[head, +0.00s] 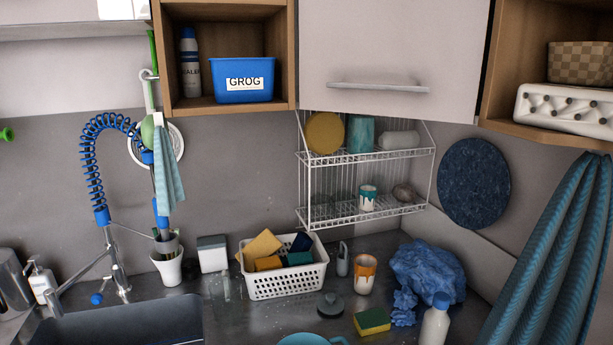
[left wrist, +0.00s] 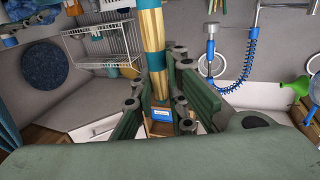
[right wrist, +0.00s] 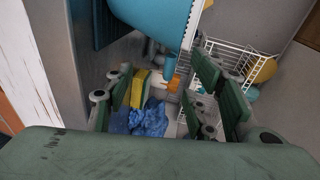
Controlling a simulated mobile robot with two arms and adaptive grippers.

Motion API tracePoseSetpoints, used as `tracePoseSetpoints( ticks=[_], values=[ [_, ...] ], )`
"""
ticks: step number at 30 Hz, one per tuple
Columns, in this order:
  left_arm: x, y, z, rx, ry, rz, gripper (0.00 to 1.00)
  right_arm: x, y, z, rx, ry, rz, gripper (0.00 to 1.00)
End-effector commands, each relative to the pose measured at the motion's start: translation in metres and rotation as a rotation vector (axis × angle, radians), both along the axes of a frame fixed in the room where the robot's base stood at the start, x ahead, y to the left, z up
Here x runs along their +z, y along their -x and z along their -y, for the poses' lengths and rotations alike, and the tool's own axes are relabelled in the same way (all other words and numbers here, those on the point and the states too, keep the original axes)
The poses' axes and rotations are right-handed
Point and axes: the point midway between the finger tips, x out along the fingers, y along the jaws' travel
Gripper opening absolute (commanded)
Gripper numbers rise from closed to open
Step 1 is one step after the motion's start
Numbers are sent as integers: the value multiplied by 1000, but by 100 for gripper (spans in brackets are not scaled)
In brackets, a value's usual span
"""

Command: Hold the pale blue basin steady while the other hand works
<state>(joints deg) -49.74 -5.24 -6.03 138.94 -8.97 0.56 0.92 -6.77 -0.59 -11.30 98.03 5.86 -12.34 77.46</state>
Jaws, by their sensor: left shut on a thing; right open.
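A pale blue rounded rim (head: 308,340), cut off at the bottom edge of the head view, may be the basin. A smooth blue rounded body (right wrist: 155,18) looms at the top of the right wrist view, close beyond my right gripper (right wrist: 165,100); I cannot tell whether it is the same thing. My right gripper is open, with nothing between its fingers. My left gripper (left wrist: 160,105) is shut on a light wooden rod with a blue band (left wrist: 152,30). The rod stands up between the fingers. Neither gripper shows in the head view. No contact between the left gripper and the basin is visible.
A white basket (head: 287,281) of sponges stands on the dark counter. Right of it are an orange-dripped cup (head: 364,277), a yellow-green sponge (head: 372,321), a crumpled blue bag (head: 428,272) and a white bottle (head: 434,323). The sink (head: 125,327) is at the left.

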Motion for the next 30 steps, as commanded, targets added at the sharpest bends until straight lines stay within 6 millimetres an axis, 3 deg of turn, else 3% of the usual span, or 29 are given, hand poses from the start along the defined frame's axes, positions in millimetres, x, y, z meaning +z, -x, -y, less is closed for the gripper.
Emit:
tracePoseSetpoints(
  ticks=[9, 21, 30],
  values=[
    [0, 0, 0, 0, 0, 0, 0, -6, -33, -8, 1, 0, 0, 51],
    [0, 0, 0, 0, 0, 0, 0, -8, -37, -9, 1, 1, -1, 51],
    [0, 0, 0, 0, 0, 0, 0, -8, -37, -9, 1, 1, -1, 25]
  ],
)
